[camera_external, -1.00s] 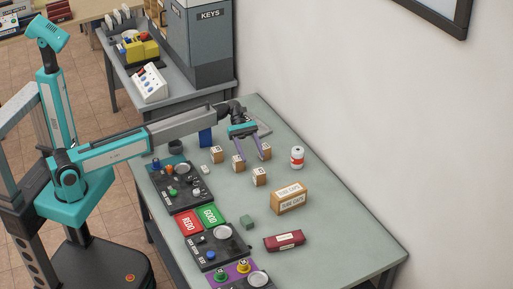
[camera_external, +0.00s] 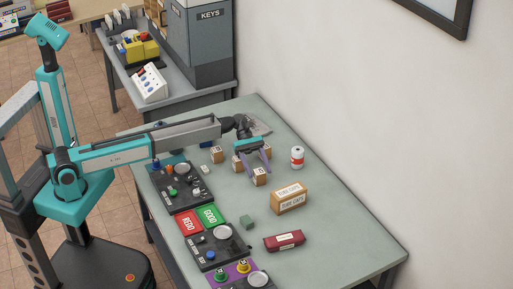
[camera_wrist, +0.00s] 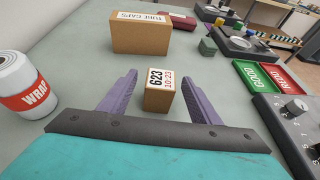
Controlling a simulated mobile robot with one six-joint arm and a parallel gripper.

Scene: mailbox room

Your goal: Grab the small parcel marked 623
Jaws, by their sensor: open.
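The small parcel marked 623 (camera_wrist: 159,94) is a brown cardboard cube with a white label, standing on the table in the wrist view. It also shows in the external view (camera_external: 260,177). My gripper (camera_wrist: 162,88) is open, with its two purple fingers on either side of the parcel and visible space between each finger and the box. In the external view my gripper (camera_external: 259,177) is low over the table at this parcel.
A larger Tube Caps box (camera_wrist: 141,34) stands just beyond the parcel. A Wrap can (camera_wrist: 24,88) stands to the left. Other small parcels (camera_external: 217,154) are close by. Red and green trays (camera_wrist: 262,80) and a control panel are to the right.

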